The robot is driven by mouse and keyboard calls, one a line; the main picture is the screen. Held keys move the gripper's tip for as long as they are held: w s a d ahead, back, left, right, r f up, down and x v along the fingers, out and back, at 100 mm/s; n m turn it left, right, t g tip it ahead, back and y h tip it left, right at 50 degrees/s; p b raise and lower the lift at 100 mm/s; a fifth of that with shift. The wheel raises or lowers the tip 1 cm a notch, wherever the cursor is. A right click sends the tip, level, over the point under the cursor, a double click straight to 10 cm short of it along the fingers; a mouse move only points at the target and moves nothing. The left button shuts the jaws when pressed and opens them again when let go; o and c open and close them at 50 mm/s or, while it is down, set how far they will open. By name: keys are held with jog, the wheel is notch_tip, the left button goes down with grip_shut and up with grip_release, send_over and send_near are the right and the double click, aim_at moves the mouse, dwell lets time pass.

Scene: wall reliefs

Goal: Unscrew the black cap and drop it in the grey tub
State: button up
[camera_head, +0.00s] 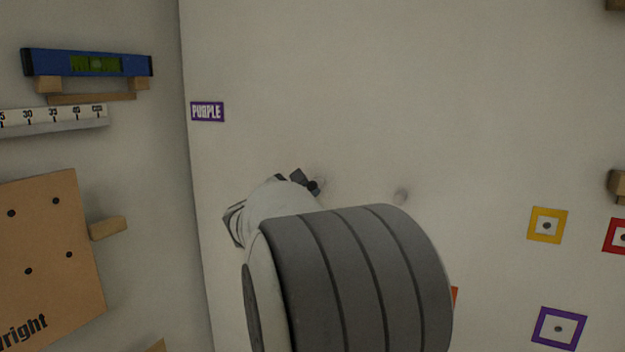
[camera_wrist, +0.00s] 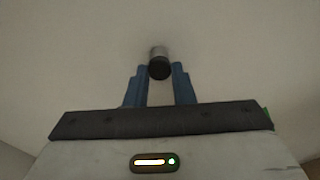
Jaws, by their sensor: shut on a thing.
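The black cap (camera_wrist: 160,69) is between the blue fingers of my gripper (camera_wrist: 160,72) in the wrist view. The fingers are shut on it from both sides. A short grey cylinder (camera_wrist: 159,52) shows directly behind the cap, against the pale wall. I cannot tell whether the cap is still threaded onto it. In the head view my gripper (camera_head: 314,188) is close to the wall, and my arm hides much of it. The grey tub is not in view.
A purple label (camera_head: 207,112) is at upper left. Coloured square frames (camera_head: 547,225) are at right. A blue level (camera_head: 88,64) and a brown board (camera_head: 48,250) are on the left wall.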

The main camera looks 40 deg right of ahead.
jog(key=shift+f, duration=0.25)
jog(key=shift+s+r+n+p, duration=0.1)
jog(key=shift+r+n+p, duration=0.2)
jog(key=shift+n+p, duration=0.8)
jog(key=shift+c, duration=0.4)
jog(key=shift+f+n, duration=0.25)
jog(key=shift+n, duration=1.25)
